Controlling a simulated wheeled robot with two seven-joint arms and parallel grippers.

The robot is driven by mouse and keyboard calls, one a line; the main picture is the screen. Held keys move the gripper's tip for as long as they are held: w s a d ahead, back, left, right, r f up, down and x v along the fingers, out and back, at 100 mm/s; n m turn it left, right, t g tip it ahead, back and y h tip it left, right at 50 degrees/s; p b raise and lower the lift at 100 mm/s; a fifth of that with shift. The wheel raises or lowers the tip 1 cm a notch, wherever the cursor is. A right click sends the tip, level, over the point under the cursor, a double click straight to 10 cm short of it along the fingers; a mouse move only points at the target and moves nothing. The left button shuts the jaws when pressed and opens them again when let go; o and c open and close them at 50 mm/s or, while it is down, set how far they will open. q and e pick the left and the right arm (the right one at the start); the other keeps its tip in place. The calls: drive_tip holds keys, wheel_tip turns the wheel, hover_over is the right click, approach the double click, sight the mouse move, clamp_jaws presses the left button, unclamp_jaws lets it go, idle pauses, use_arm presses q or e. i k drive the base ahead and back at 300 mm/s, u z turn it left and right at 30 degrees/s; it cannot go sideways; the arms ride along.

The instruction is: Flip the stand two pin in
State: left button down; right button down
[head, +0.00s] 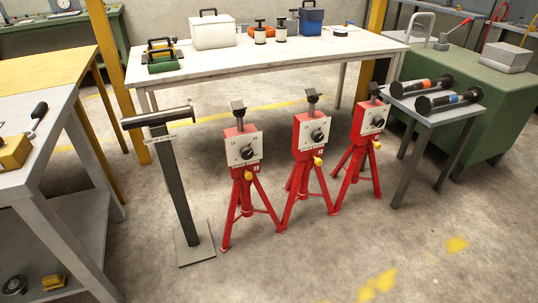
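Three red tripod stands stand in a row on the floor: a left stand (240,190), a middle stand (299,175) and a right stand (352,165). Each has a pale front plate with a black round knob; the middle one's knob (317,135) faces me. Each also has a yellow part below the plate, like the middle stand's (318,161). Small number tags are too small to read surely, so I cannot tell by number which is stand two. Whether any pin is in or out is not clear. Neither of my grippers is in view.
A grey post with a roller top (172,190) stands left of the stands. A small table (437,118) at right holds two dark flanged spools (425,86). A long white table (260,65) stands behind. The floor in front (330,265) is clear.

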sight(318, 163)
drive_tip(key=i, duration=1)
drive_tip(key=z, duration=1.05)
drive_tip(key=i, duration=0.5)
drive_tip(key=z, duration=0.5)
